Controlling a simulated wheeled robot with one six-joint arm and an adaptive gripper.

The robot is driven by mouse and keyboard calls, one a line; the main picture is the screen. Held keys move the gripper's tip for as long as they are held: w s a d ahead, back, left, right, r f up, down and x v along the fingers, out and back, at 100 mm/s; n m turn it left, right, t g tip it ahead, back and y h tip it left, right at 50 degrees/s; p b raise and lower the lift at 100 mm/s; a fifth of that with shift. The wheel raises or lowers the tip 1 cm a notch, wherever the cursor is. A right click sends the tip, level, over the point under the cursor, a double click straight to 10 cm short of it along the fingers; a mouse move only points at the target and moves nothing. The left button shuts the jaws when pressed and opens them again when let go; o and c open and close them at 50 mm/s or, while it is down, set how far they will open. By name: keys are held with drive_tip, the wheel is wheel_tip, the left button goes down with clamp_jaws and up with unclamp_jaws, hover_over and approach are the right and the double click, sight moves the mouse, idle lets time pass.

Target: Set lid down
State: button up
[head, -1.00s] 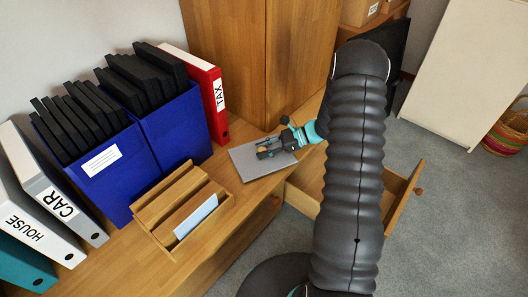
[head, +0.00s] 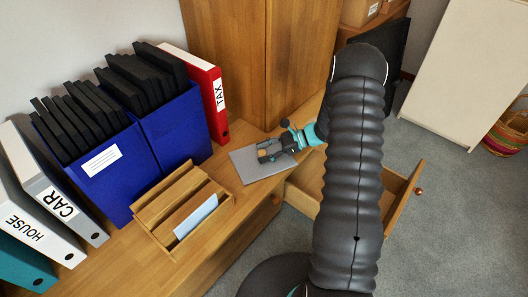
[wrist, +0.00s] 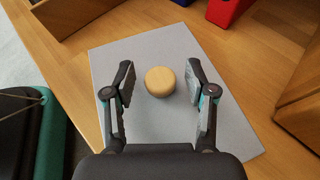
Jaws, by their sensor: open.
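The lid is a flat grey square panel (wrist: 155,128) with a round wooden knob (wrist: 160,81) near its middle. In the head view the grey lid (head: 243,163) lies on the wooden desk, partly covered by my gripper. In the wrist view my gripper (wrist: 160,85) is open, with one finger on each side of the knob and a clear gap on both sides. The gripper (head: 268,152) also shows over the lid in the head view. Whether the lid lies fully flat on what is under it cannot be told.
A wooden letter holder (head: 180,212) stands on the desk left of the lid. Blue file boxes (head: 120,170) and a red TAX binder (head: 217,105) stand behind. An open drawer (head: 395,205) juts out at the right. A wooden cabinet (head: 235,60) rises behind.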

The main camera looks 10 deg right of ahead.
drive_tip(key=v, duration=1.1)
drive_tip(key=shift+w, duration=0.1)
drive_tip(key=shift+d+r, duration=0.2)
drive_tip(key=shift+d, duration=0.1)
drive_tip(key=shift+r, duration=0.25)
drive_tip(key=s+a+r+n+g+h, duration=0.1)
drive_tip(key=s+a+r+n+h, duration=0.4)
drive_tip(key=r, duration=0.3)
drive_tip(key=s+a+r+n+g+h, duration=0.1)
drive_tip(key=s+a+r+n+h, duration=0.1)
drive_tip(key=s+a+r+n, duration=0.55)
drive_tip(key=s+r+n+t+h, duration=0.2)
drive_tip(key=s+r+n+h, duration=0.1)
drive_tip(key=s, duration=0.4)
drive_tip(key=s+d+r+n+t+h, duration=0.1)
drive_tip(key=s+r+n+t+h, duration=0.2)
drive_tip(key=s+r, duration=0.3)
drive_tip(key=s+n, duration=0.1)
drive_tip(key=s, duration=0.1)
drive_tip(key=shift+s+r, duration=0.25)
drive_tip(key=shift+r, duration=0.1)
